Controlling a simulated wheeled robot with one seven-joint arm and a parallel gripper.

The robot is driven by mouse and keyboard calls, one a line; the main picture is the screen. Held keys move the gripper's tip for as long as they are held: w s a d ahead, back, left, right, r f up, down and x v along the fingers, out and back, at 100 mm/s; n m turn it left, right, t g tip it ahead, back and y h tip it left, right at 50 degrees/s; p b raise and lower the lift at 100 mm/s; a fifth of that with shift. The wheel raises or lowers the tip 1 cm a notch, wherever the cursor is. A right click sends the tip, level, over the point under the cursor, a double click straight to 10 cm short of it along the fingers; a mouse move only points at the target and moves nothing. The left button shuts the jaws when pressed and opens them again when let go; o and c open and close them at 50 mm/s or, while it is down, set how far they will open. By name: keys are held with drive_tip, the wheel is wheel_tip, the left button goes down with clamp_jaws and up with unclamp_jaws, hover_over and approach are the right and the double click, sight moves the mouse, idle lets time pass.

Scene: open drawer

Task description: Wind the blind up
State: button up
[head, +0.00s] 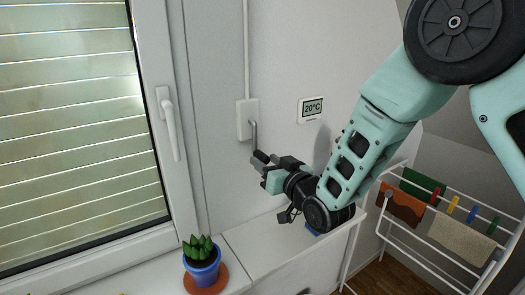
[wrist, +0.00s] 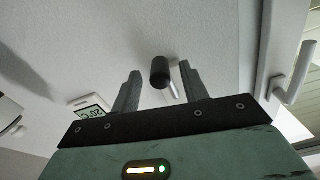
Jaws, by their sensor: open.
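The slatted blind (head: 70,150) is down across the window pane in the head view. A white winder box (head: 246,119) is on the wall right of the window, with a grey metal crank (head: 254,134) hanging from it. My gripper (head: 264,161) is at the crank's lower end. In the wrist view the crank's black knob (wrist: 160,73) sits between my two open fingers, with a gap on each side. The jaws are not closed on it. In the head view the gripper partly hides the knob.
A window handle (head: 170,122) is left of the crank. A thermostat reading 20°C (head: 312,108) is on the wall to the right. A cactus in a blue pot (head: 203,272) stands on the sill below. A drying rack (head: 450,215) with cloths is at the right.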

drive_tip(key=shift+p+x, duration=0.3)
drive_tip(key=shift+x, duration=1)
clamp_jaws()
drive_tip(key=shift+w, duration=0.1)
